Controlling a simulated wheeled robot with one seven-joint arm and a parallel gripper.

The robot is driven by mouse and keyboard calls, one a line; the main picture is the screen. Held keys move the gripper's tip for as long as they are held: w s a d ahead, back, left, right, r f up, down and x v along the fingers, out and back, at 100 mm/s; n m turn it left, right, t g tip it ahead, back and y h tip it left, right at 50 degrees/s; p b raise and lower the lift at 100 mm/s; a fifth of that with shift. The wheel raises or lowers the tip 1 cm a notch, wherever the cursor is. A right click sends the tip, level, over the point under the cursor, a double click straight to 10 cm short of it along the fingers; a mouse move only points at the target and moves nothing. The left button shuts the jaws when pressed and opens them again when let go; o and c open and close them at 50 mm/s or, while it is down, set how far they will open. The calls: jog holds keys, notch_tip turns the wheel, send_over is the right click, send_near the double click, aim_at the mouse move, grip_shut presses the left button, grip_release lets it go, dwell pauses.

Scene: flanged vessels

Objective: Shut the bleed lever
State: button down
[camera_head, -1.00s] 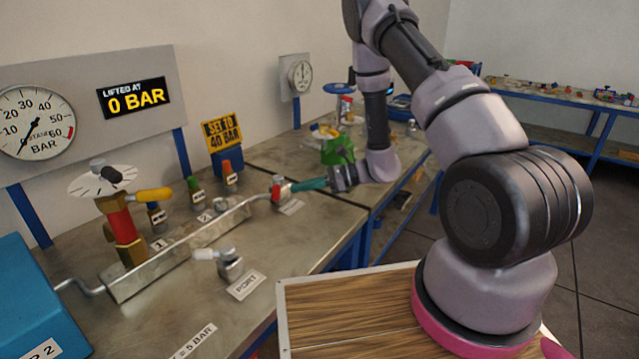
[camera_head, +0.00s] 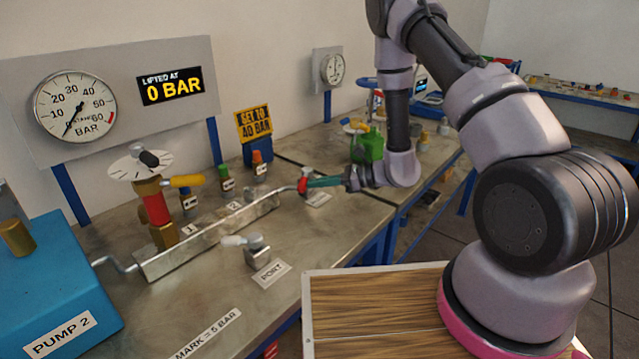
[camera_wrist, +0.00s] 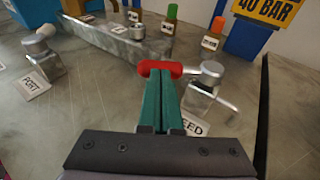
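The bleed valve (camera_wrist: 207,85) is a silver body with a round top, beside a partly hidden label (camera_wrist: 190,127) ending in "EED". A red lever-like piece (camera_wrist: 161,68) lies to its left, across the tips of my gripper (camera_wrist: 160,80). My gripper's teal fingers lie side by side with no clear gap between them. Their tips touch or nearly touch the red piece, but I see nothing held between them. In the head view, my gripper (camera_head: 308,183) reaches in from the right to the red piece (camera_head: 302,187), at the right end of the metal manifold.
The manifold (camera_head: 210,238) runs left toward the blue pump box (camera_head: 60,290). A port valve (camera_head: 257,250) with a pale lever stands in front. Small valves with green and orange caps (camera_head: 257,157) stand behind. The gauge (camera_head: 75,105) needle points low; the display (camera_head: 169,85) reads 0 BAR.

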aim_at(299, 185)
jog(key=a+m+t, duration=0.1)
jog(key=m+t, duration=0.1)
jog(key=shift+s+a+t+h, duration=0.2)
jog(key=shift+a+t+h, duration=0.2)
jog(key=shift+w+a, duration=0.15)
jog(key=shift+a, duration=1.55)
jog(key=shift+r, duration=0.1)
